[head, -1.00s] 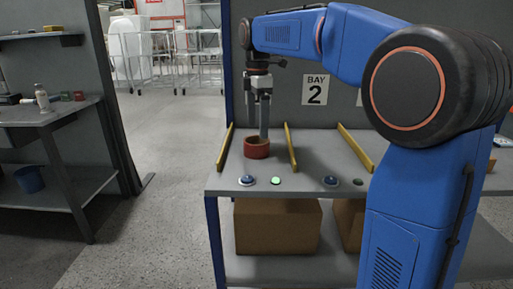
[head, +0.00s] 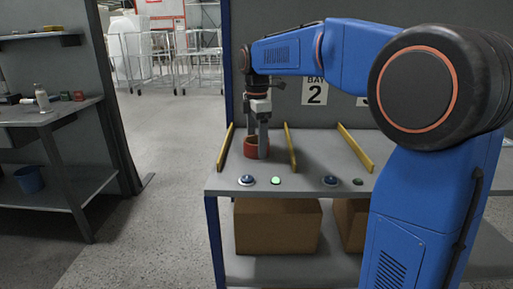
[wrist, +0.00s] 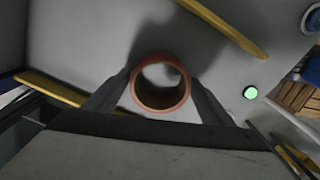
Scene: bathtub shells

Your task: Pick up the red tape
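The red tape (head: 250,152) is a short, hollow red ring standing on the grey bench (head: 222,178), between two yellow rails. In the wrist view the tape (wrist: 160,104) sits between my two fingers. My gripper (head: 257,147) points straight down over it, with one finger in front of the ring and the other behind. In the wrist view my gripper (wrist: 160,78) is open around the tape, one finger on each side, with narrow gaps. The near finger hides part of the ring in the head view.
Yellow rails flank the tape on the left (head: 225,147) and right (head: 290,147). Blue buttons (head: 246,180) and a lit green button (head: 276,181) line the front edge. A panel with a BAY 2 sign (head: 314,92) stands behind. Cardboard boxes (head: 277,226) lie below.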

